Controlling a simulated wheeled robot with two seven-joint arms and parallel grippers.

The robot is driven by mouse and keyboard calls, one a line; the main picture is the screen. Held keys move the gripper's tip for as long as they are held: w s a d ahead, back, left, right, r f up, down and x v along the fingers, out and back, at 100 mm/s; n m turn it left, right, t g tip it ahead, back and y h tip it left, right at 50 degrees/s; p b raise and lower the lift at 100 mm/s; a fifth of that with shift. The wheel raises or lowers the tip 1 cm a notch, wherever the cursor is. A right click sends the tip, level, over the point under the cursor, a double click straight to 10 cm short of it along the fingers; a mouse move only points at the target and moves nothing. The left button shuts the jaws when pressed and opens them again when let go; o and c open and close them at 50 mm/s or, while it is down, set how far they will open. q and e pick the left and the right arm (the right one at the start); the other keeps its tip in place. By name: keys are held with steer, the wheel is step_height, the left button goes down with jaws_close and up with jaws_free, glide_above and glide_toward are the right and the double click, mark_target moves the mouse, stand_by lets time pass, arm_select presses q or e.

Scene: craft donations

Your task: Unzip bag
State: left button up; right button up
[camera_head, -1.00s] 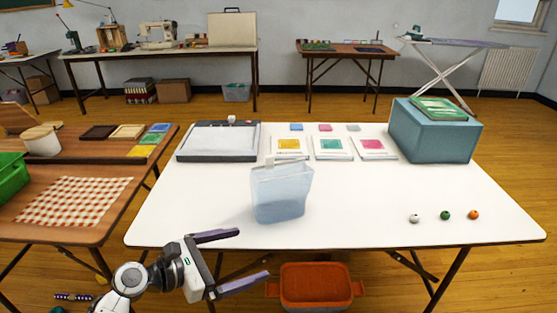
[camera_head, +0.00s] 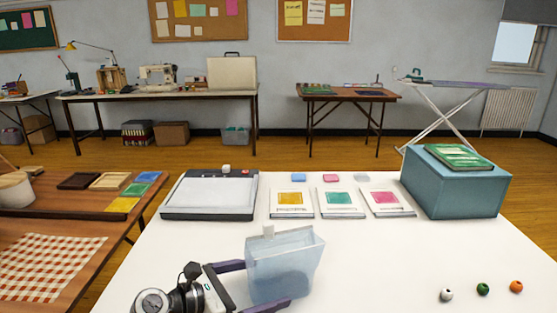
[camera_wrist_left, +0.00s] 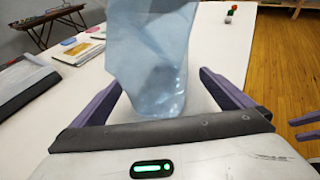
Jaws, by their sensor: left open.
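A translucent pale blue bag (camera_head: 284,268) stands upright near the front edge of the white table, with a small white tab (camera_head: 268,231) at its top left. I cannot tell whether its top is sealed. My left gripper (camera_head: 268,284) is open, with its purple fingers on either side of the bag's lower part. In the left wrist view the bag (camera_wrist_left: 152,65) rises between the spread fingers, with white table showing beside it; its top is cut off. Two purple bars (camera_wrist_left: 306,127) at that view's right edge may be my right gripper's fingers; the rest is out of frame.
On the white table (camera_head: 390,265) are a light pad (camera_head: 210,196), several framed colour cards (camera_head: 338,205), a blue box (camera_head: 450,185) with a green item on top, and three beads (camera_head: 483,289). A wooden table (camera_head: 100,225) stands at left. The middle right is clear.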

arm_select(q)
steer(key=x, duration=0.3)
steer(key=shift+w+d, duration=0.1)
steer(key=shift+w+d+f, duration=0.2)
steer(key=shift+w+d, duration=0.1)
steer(key=shift+d, duration=0.1)
arm_select(e)
steer(key=shift+w+a, duration=0.1)
steer(key=shift+w, duration=0.3)
arm_select(q)
steer(key=shift+c, duration=0.3)
